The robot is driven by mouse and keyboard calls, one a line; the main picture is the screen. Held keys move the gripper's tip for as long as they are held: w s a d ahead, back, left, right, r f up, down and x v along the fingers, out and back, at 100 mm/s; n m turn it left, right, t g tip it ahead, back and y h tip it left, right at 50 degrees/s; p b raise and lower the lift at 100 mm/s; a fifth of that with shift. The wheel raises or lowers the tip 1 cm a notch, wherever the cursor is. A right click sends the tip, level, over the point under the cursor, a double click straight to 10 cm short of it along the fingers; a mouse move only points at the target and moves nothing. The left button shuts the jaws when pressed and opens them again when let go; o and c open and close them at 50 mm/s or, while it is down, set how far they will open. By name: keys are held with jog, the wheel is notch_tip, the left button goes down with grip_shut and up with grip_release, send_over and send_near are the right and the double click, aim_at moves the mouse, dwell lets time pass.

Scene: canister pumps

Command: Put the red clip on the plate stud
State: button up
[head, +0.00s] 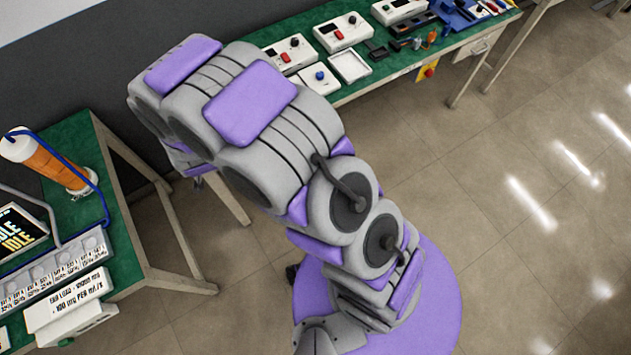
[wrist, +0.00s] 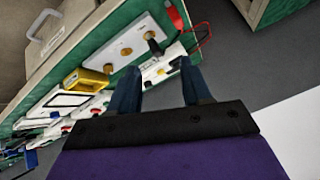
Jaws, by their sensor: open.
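In the wrist view, a white plate (wrist: 122,48) lies on the green bench with brass studs (wrist: 126,51) and a black-topped post (wrist: 153,44) on it. A small red piece (wrist: 176,18), which looks like the red clip, is at the plate's upper right end. A thin red lead (wrist: 208,35) loops beside it. My gripper (wrist: 159,77) is open, its two dark blue fingers apart and pointing toward the plate. Nothing shows held between them. The gap to the plate cannot be judged. The head view does not show the gripper, the plate or the clip; my arm covers part of the bench.
In the wrist view, a yellow-framed device (wrist: 86,80) and white boxes stand along the bench. In the head view, the back bench holds white control boxes (head: 342,31) and a white tray (head: 350,66). A left bench holds an orange cylinder (head: 55,165). The floor at right is clear.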

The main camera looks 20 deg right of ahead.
jog(key=s+d+r+n+g+h, duration=0.1)
jog(key=s+d+r+g, duration=0.6)
jog(key=s+d+r, duration=1.4)
jog(key=shift+s+d+n, duration=0.4)
jog(key=shift+s+d, duration=0.35)
jog(key=shift+d, duration=0.45)
jog(key=shift+o, duration=1.1)
jog(key=s+d+r+g, duration=0.1)
jog(key=s+d, duration=0.2)
jog(key=s, duration=0.2)
jog(key=s+d+r+g+h, duration=0.1)
jog(key=s+d+r, duration=0.1)
jog(key=s, duration=0.4)
jog(key=shift+d, duration=0.6)
